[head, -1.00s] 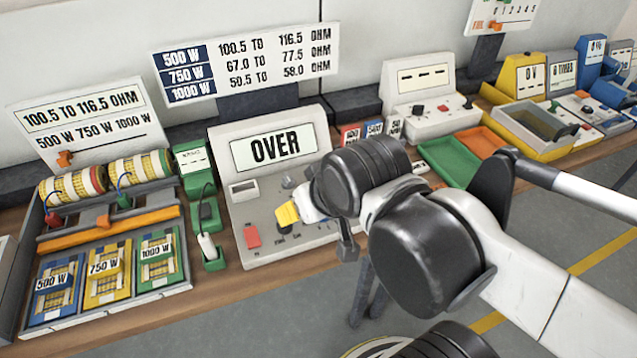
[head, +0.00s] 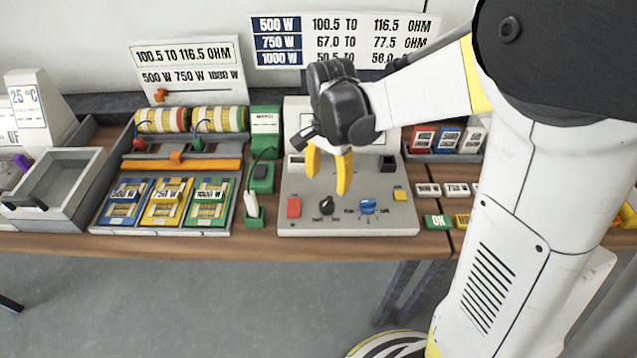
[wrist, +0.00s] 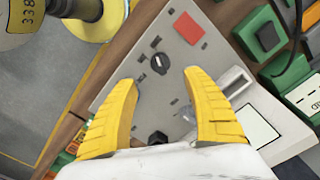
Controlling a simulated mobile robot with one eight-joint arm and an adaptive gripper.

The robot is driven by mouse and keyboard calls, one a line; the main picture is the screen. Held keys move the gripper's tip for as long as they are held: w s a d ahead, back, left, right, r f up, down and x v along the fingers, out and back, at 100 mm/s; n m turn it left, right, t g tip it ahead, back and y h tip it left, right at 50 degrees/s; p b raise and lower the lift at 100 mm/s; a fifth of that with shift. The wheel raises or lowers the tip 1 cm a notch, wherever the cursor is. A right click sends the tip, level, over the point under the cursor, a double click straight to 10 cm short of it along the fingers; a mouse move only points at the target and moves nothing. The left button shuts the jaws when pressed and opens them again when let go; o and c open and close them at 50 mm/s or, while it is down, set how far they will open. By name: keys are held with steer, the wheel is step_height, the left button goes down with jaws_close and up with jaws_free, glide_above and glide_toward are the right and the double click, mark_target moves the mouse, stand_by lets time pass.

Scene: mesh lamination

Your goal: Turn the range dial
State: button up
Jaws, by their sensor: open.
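The grey meter console (head: 345,225) stands on the bench. Its sloping panel has a black dial (head: 327,205) and, to the right of it, a blue dial (head: 367,205). Which one is the range dial I cannot read. In the wrist view, the black dial (wrist: 158,63) lies just beyond the gap between my fingertips (wrist: 157,80), apart from both. The blue dial does not show there.
The panel also has a red button (head: 294,207) and a yellow button (head: 400,194). A green probe holder (head: 253,215) with a cable stands close at the left. A tray of coloured resistor cards (head: 235,160) lies further left. Small tags (head: 437,222) lie on the right.

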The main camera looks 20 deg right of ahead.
mark_target(327, 201)
step_height(327, 201, down, 10)
steer(key=b, duration=0.3)
steer(key=shift+b, duration=0.35)
steer(key=c, duration=1.2)
